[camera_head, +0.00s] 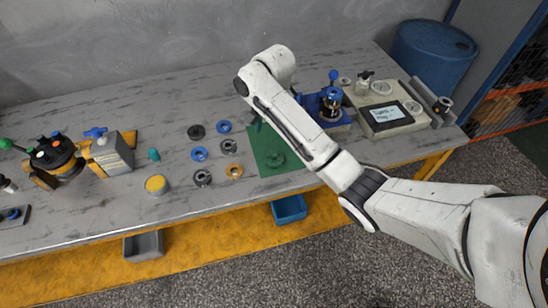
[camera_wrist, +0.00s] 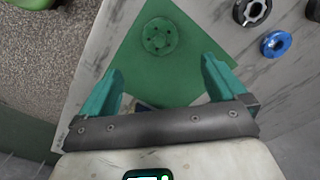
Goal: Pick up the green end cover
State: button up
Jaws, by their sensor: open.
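The green end cover (camera_wrist: 159,36) is a round disc with small holes, lying flat on a green mat (camera_wrist: 168,78) on the table. It also shows in the head view (camera_head: 275,158), close in colour to the mat (camera_head: 268,137). My gripper (camera_wrist: 161,72) is open and empty, its two teal fingers spread above the mat. In the wrist view the cover lies ahead of the fingertips, not between them. In the head view my arm reaches over the mat's right side and hides part of it; the fingers are mostly hidden.
Several blue, black, grey and orange rings, such as a blue one (camera_head: 200,154), lie left of the mat. A yellow-topped can (camera_head: 157,185) stands farther left. A pale device with a screen (camera_head: 384,115) and a blue-based unit (camera_head: 331,101) stand to the right.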

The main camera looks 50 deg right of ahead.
jog(key=b, duration=0.1)
send_over(274, 154)
notch_tip(274, 154, down, 4)
jog(key=shift+f, duration=0.25)
jog(key=shift+s+a+f, duration=0.1)
jog(key=shift+f, duration=2.95)
jog(key=shift+c, duration=0.3)
jog(key=c, duration=1.3)
